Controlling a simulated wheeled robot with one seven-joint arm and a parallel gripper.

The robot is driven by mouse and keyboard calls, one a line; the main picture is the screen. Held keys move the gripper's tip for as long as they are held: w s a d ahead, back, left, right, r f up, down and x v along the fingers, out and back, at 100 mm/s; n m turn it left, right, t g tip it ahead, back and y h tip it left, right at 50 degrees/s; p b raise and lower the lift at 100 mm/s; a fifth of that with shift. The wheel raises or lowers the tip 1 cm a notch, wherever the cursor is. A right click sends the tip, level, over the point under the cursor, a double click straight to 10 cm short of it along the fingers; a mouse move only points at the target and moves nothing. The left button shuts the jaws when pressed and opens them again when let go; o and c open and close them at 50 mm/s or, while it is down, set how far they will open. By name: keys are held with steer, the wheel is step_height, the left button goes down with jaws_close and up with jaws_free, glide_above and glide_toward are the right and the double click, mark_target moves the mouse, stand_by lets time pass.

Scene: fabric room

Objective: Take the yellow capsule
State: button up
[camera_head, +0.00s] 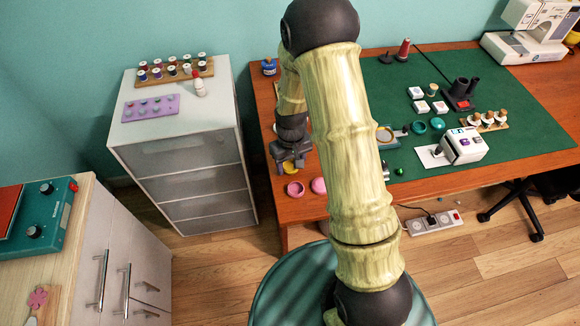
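A yellow capsule (290,168) is at the left end of the wooden desk, close to the edge. Only part of it shows, as a small rounded yellow shape. My gripper (291,163) points down right at it, and its dark fingers cover part of the capsule. I cannot tell whether the fingers touch the capsule or stand around it, or how wide they are open.
Pink capsules (295,189) lie just in front, near the desk edge. A blue jar (269,67) stands at the desk's back left. A grey drawer cabinet (190,160) stands left, across a gap. The green mat (520,115) holds several small items.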

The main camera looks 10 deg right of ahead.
mark_target(291, 169)
steer(key=c, duration=0.6)
steer(key=shift+c, duration=0.2)
step_height(291, 169, up, 10)
stand_by(0.5)
